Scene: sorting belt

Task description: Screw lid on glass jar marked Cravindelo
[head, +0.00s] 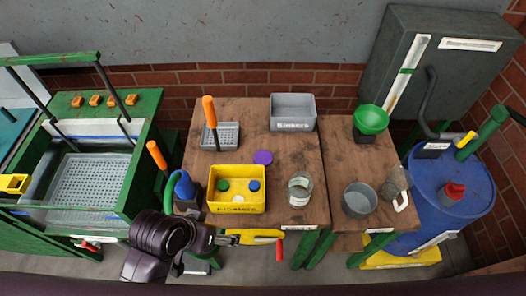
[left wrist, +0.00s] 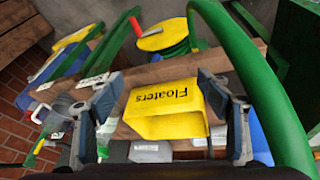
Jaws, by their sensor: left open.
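A clear glass jar (head: 300,190) stands upright near the front right of the left wooden table (head: 285,142). Its top looks open, and I cannot read any name on it. A flat purple disc (head: 263,157), like a lid, lies on the table behind and left of the jar. My left gripper (head: 226,240) is at the table's front edge, below the yellow Floaters bin (head: 238,209). In the left wrist view the gripper (left wrist: 157,88) is open and empty, with the Floaters bin (left wrist: 165,108) seen between its fingers. My right gripper is not in view.
The Floaters bin holds green, white and blue round pieces. A grey Sinkers bin (head: 293,113) stands at the back. A yellow reel (left wrist: 165,35) with a red handle is by the front edge. A grey pot (head: 360,199) and green funnel (head: 371,119) are on the right table.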

